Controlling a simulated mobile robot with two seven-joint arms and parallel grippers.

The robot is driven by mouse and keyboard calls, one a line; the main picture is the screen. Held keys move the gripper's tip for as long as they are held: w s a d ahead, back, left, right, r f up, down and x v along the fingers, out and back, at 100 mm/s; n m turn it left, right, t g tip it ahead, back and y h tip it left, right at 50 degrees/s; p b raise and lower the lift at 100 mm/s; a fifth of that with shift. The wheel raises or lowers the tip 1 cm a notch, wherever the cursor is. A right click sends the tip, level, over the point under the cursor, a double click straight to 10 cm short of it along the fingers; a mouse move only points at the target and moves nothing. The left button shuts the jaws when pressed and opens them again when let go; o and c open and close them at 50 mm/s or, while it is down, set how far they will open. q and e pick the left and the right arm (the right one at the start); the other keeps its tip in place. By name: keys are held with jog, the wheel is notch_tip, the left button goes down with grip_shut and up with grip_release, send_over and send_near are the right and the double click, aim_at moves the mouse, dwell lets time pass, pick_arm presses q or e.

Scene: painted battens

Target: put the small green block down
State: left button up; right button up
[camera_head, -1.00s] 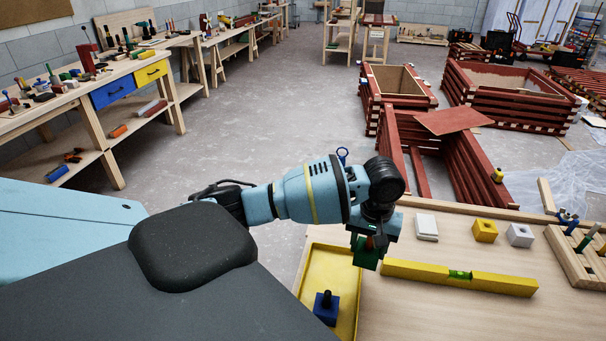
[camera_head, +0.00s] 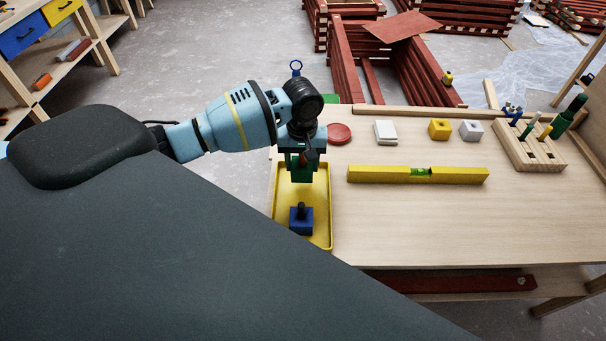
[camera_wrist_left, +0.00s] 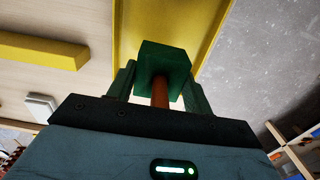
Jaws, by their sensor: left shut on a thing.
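My left gripper (camera_head: 302,176) is shut on the small green block (camera_head: 301,166). It holds the block over the far part of the yellow tray (camera_head: 323,240), and the arm hides much of the block in the head view. The left wrist view shows the green block (camera_wrist_left: 164,60) between the two fingers, with a reddish-brown peg on it pointing back toward the wrist. The tray's yellow surface (camera_wrist_left: 205,22) lies beyond the block there. A gap under the block is hard to judge. My right gripper is in neither view.
A blue block (camera_head: 300,222) with a black knob stands in the tray's near part. A yellow spirit level (camera_head: 385,174) lies right of the tray. A red disc (camera_head: 339,133), white block (camera_head: 386,132), yellow block (camera_head: 438,129) and grey block (camera_head: 470,131) stand behind it. The table's front right is clear.

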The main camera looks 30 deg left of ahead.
aim_at(302, 175)
pick_arm(q)
jog(key=shift+f, duration=0.1)
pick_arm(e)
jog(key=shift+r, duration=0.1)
pick_arm(q)
notch_tip(302, 175, down, 5)
jog(key=shift+r+b, duration=0.2)
jog(key=shift+b, duration=0.1)
jog(key=shift+f, duration=0.1)
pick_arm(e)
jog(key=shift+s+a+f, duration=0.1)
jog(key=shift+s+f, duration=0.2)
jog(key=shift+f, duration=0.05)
pick_arm(q)
jog(key=o, duration=1)
jog(key=shift+f, duration=0.1)
jog(key=shift+c, duration=0.2)
notch_tip(302, 175, up, 12)
jog(key=shift+r+p, duration=0.15)
jog(key=shift+p, duration=0.6)
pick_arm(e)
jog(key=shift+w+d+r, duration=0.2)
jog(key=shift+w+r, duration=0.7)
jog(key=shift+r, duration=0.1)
